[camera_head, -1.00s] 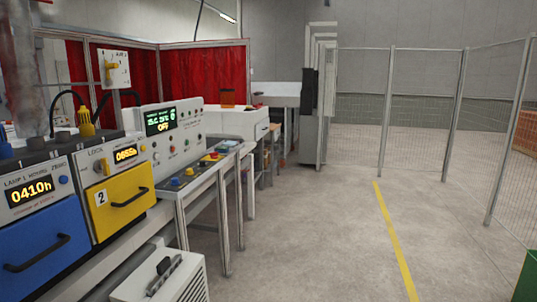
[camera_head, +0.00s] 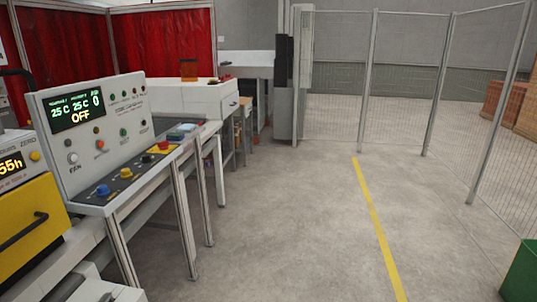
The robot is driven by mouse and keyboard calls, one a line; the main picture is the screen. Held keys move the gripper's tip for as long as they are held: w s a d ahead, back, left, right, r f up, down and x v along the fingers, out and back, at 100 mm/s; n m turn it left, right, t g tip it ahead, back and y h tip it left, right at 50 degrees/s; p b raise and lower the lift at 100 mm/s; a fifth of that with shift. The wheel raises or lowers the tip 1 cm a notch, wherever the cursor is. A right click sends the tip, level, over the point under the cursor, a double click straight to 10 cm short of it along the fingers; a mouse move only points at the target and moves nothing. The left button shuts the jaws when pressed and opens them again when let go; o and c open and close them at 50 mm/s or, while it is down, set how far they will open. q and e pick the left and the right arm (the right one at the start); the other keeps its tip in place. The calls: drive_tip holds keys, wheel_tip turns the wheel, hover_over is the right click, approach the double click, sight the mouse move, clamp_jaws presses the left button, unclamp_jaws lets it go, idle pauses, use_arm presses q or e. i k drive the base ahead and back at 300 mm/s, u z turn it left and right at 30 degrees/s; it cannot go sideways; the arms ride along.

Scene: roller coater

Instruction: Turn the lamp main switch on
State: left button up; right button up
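A grey control panel (camera_head: 62,150) stands at the left on a metal frame. Its dark display (camera_head: 77,112) shows two 25 C readings and OFF in yellow. Below the display are several small knobs and lights, among them a knob (camera_head: 73,158) over a label that looks like FEN. The sloped desk in front carries a blue button (camera_head: 102,190), a yellow button (camera_head: 126,173) and a red button (camera_head: 163,145) on a yellow base. I cannot tell which control is the lamp main switch. Neither gripper is in view.
A yellow drawer unit (camera_head: 30,212) with a black handle is at the left edge. Red curtains (camera_head: 165,52) hang behind the panel. A mesh fence (camera_head: 400,90) runs along the right. The grey floor between, with a yellow line (camera_head: 376,220), is clear. A green box (camera_head: 522,272) is at lower right.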

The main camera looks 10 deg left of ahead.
sight(162, 145)
drive_tip(key=i, duration=3.6)
drive_tip(key=u, duration=2.45)
